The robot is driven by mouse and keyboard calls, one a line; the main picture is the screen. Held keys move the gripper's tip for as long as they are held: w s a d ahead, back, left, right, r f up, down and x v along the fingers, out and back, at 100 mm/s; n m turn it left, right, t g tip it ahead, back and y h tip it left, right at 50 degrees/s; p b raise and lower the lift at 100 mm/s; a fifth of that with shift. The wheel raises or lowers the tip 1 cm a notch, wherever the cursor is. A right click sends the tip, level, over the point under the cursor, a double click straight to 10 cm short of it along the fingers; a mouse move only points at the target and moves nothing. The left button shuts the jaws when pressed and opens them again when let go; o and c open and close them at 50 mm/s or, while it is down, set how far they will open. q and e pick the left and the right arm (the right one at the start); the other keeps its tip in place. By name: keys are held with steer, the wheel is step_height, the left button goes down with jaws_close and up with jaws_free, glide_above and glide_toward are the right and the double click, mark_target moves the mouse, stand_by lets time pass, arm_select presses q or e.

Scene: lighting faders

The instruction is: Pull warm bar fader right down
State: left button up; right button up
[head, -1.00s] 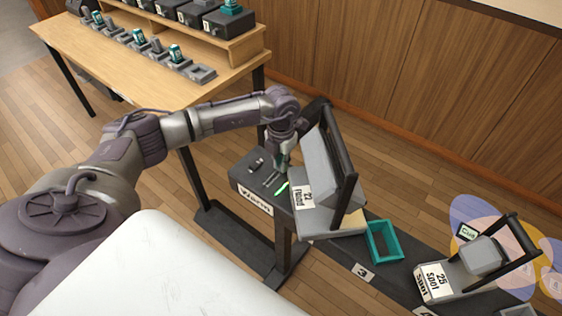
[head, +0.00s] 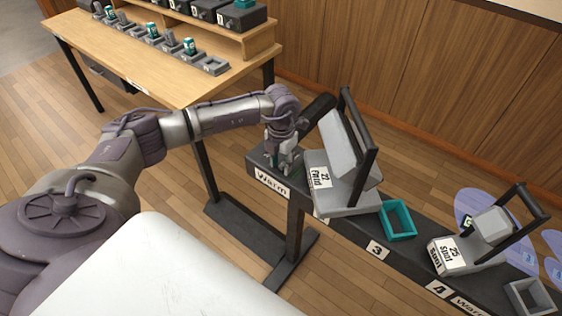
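The warm bar (head: 262,170) is a dark bar with a white "Warm" label at its left end. My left gripper (head: 282,166) points down onto the top of this end, just left of the lamp numbered 22. It covers the spot where the small fader controls sit, so neither the right fader nor its position can be made out. A small bit of green shows at the fingers. Whether the fingers are closed on a fader cannot be told. My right gripper is out of view.
A grey lamp (head: 340,150) with a black yoke stands close right of my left gripper. Further along the bar are a teal square frame (head: 397,220), a spot lamp (head: 455,255) and a grey frame (head: 530,297). A wooden desk (head: 130,65) stands behind left.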

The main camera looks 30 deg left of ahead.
mark_target(281, 165)
arm_select(q)
steer(key=shift+w+r, duration=0.1)
step_height(281, 165, up, 12)
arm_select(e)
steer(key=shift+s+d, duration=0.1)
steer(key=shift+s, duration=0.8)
